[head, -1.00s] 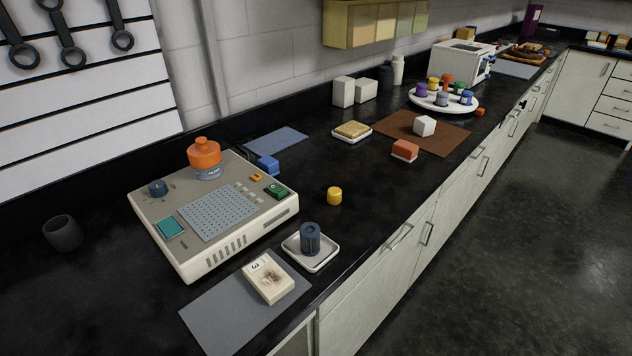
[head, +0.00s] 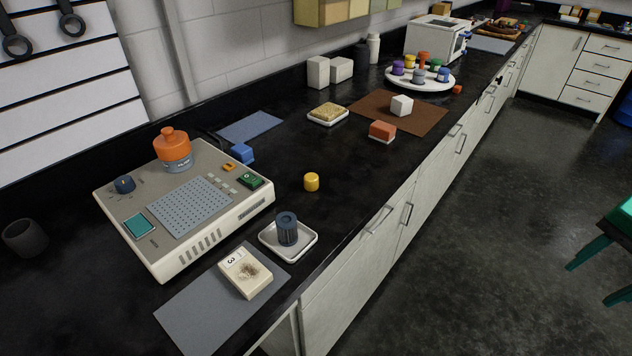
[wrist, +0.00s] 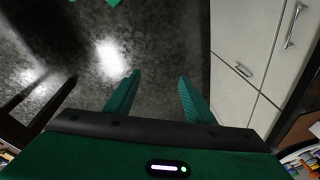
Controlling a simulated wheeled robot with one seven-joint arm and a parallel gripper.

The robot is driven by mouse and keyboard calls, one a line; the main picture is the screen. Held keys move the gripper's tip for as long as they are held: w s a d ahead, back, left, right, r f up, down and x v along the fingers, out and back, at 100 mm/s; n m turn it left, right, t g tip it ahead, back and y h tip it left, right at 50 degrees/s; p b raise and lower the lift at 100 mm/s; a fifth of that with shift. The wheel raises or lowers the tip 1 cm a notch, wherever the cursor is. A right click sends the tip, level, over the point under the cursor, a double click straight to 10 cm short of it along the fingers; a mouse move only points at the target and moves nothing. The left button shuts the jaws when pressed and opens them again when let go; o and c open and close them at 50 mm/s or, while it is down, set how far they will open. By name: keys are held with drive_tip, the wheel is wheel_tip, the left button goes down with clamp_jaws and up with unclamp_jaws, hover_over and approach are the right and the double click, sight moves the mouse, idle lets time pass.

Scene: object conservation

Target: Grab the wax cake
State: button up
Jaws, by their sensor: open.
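No label marks a wax cake, and I cannot tell for certain which block it is. In the head view, a flat tan-yellow cake (head: 327,112) lies in a small white dish (head: 327,122) on the black counter. An orange-red block (head: 382,130) sits on a pale base beside the brown mat (head: 437,117). A white block (head: 402,105) stands on that mat. My gripper (wrist: 157,87) shows in the wrist view, with two teal fingers apart and nothing between them. It is over the dark floor in front of the cabinets, away from these blocks.
A beige device (head: 140,195) with an orange-topped jar (head: 173,150) fills the near left counter. A yellow cylinder (head: 312,182), a square white dish (head: 303,247) holding a dark cylinder, and a white round stand (head: 425,83) stand nearby.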

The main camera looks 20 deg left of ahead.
drive_tip(key=w+a+f+m+t+y, duration=0.2)
drive_tip(key=w+a+m, duration=0.1)
drive_tip(key=w+a, duration=0.85)
drive_tip(key=m+y, duration=1)
drive_tip(key=m, duration=0.1)
approach(312, 177)
drive_tip(key=x, duration=0.4)
drive_tip(key=shift+w+a, duration=0.1)
drive_tip(key=shift+x, duration=3.15)
drive_tip(key=shift+f, duration=0.1)
drive_tip(key=shift+c, duration=0.3)
drive_tip(key=c, duration=1.2)
